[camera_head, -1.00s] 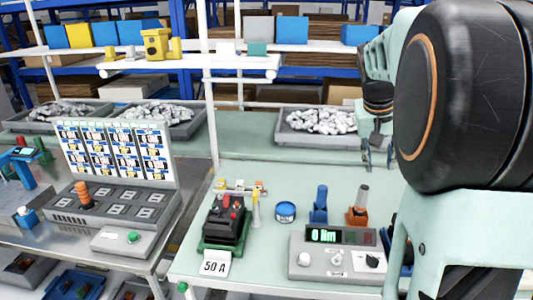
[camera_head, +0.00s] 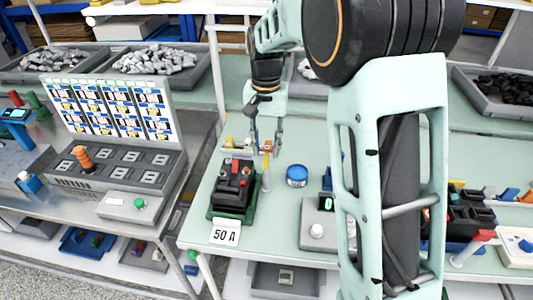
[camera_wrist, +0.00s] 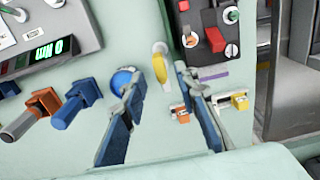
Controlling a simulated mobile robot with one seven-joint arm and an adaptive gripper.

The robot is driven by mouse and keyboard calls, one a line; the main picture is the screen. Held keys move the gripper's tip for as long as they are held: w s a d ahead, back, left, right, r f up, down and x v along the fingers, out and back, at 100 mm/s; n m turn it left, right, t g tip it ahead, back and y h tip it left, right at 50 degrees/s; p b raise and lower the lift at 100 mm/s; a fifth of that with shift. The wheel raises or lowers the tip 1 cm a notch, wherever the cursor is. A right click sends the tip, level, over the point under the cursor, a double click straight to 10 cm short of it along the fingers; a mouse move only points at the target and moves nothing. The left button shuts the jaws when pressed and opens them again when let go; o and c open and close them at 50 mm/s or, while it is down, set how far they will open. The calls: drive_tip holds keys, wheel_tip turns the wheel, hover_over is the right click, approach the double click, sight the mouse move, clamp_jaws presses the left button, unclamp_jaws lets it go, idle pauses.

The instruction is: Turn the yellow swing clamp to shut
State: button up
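The yellow swing clamp (camera_head: 266,170) stands upright beside the right side of the black breaker (camera_head: 240,172) with red parts, on its green base (camera_head: 225,217). In the wrist view the clamp's yellow handle (camera_wrist: 160,62) shows just beyond and between my fingertips, with the breaker (camera_wrist: 208,30) to its right. My gripper (camera_head: 265,148) is open and empty, pointing down above the bench behind the clamp. Its blue-padded fingers (camera_wrist: 157,82) are spread wide in the wrist view. I cannot tell whether they touch the clamp.
Small coloured connectors (camera_wrist: 210,105) lie behind the breaker. A grey meter reading 0 Nm (camera_wrist: 45,45) and orange (camera_wrist: 35,112) and blue (camera_wrist: 75,102) tools are nearby. A "50 A" card (camera_head: 225,232) stands in front.

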sight(266, 157)
drive_tip(key=shift+f, duration=1.6)
drive_tip(key=shift+c, duration=0.2)
clamp_jaws()
